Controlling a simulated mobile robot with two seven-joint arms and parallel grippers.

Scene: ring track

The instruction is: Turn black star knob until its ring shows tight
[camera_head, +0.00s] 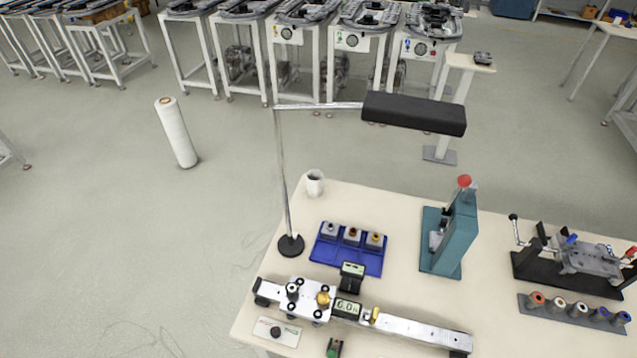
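A measuring rail (410,330) lies along the front of the table. Its white carriage plate (308,301) carries several small black knobs, a brass knob (323,298) and a dark round knob with a pale rim (292,289). A separate black knob (276,332) sits on a small pale plate (290,334) in front of the rail. I cannot tell at this size which black knob is star-shaped, and no ring marking is readable. Neither of my grippers is in view.
A clamp fixture (588,262) stands right. The table (390,205) is clear at back centre.

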